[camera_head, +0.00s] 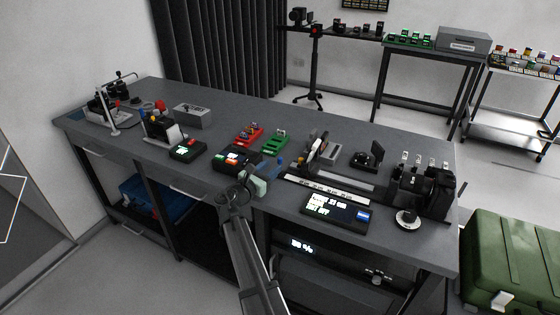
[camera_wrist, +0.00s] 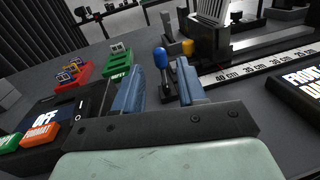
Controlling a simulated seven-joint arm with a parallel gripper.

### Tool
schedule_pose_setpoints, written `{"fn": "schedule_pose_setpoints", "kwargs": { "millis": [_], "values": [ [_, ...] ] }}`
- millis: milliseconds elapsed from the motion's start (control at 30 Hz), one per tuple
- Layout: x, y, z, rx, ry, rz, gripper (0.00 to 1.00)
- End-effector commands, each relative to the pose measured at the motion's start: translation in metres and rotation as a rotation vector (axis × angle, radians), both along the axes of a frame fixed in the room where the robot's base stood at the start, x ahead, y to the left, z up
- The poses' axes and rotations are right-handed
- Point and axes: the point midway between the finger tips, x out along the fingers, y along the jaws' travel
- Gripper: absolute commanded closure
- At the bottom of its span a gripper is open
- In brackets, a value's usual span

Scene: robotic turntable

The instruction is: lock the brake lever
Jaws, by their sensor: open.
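A lever with a blue knob (camera_wrist: 161,58) on a dark stem stands near the left end of the scaled rail (camera_wrist: 235,72) in the wrist view. It looks like the brake lever, tilted slightly. My gripper (camera_wrist: 158,88) is open, with its two blue fingers apart and nothing between them that I can see gripped. The knob appears between and beyond the fingertips; contact cannot be told. In the head view my gripper (camera_head: 274,165) is over the bench, just left of the rail (camera_head: 325,190). The lever is too small there to tell from the blue fingers.
A yellow knob (camera_wrist: 188,47) sits right beside the lever on a dark carriage (camera_wrist: 209,40). A red tray (camera_wrist: 72,75) and a green tray (camera_wrist: 117,63) lie left. A button box (camera_head: 237,160) is close by. A display panel (camera_head: 336,212) lies before the rail.

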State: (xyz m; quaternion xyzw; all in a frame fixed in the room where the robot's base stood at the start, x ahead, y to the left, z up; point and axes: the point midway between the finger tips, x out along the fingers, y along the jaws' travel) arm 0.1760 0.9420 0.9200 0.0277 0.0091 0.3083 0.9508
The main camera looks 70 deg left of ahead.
Motion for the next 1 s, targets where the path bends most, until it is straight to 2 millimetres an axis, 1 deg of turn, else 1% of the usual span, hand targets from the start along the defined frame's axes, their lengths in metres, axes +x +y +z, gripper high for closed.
{"fn": "schedule_pose_setpoints", "kwargs": {
  "millis": [33, 100, 333, 500, 833, 1000],
  "values": [
    [0.008, 0.007, 0.000, 0.000, 0.000, -0.002, 0.60],
    [0.018, 0.014, 0.000, 0.000, 0.000, -0.002, 0.60],
    [0.040, 0.029, 0.000, 0.000, 0.000, -0.002, 0.60],
    [0.047, 0.034, 0.000, 0.000, 0.000, 0.000, 0.60],
    [0.048, 0.035, 0.000, 0.000, 0.000, 0.000, 0.60],
    [0.048, 0.035, 0.000, 0.000, 0.000, 0.000, 0.76]
  ]
}}
